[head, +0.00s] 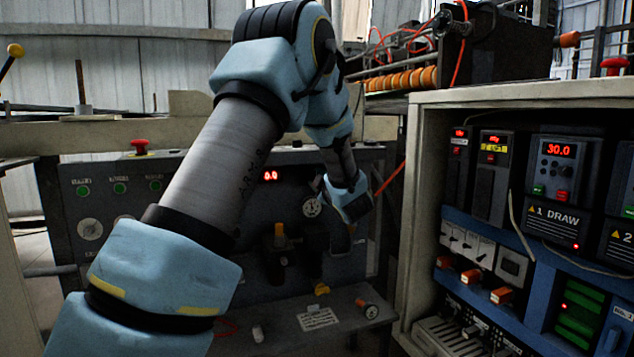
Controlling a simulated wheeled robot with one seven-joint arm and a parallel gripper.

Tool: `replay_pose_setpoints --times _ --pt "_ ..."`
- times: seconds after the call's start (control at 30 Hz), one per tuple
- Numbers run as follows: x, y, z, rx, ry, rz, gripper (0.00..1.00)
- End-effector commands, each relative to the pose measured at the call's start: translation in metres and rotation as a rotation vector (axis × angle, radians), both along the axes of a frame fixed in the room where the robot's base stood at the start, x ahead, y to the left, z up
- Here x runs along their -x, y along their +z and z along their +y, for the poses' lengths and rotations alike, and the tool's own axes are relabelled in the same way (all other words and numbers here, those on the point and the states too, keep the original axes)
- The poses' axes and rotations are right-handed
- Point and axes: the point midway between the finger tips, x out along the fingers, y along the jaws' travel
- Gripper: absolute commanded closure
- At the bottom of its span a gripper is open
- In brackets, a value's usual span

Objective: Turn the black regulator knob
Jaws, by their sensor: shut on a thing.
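The fingers are small and dark here. They are shut on the black regulator knob, which they and the shadow mostly hide, so its turn angle cannot be told. Dark valve bodies, one with an orange top (279,231), stand just left of the gripper.
The panel (75,235) carries green buttons, a red mushroom button (139,146) and a red display (270,176). A ledge below holds a label plate (318,319) and small loose parts. An open electrical cabinet (420,200) stands close on the right.

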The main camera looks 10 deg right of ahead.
Motion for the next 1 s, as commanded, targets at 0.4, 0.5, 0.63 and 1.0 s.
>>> replay_pose_setpoints --times 0.4,0.5,0.63,1.0 --pt "0.0 -0.001 0.0 -0.001 0.0 0.001 0.41" --pt "0.0 0.0 0.0 -0.001 0.0 0.001 0.3" --pt "0.0 0.0 0.0 -0.001 0.001 0.001 0.29" --pt "0.028 0.0 -0.004 -0.002 -0.003 0.003 0.29"
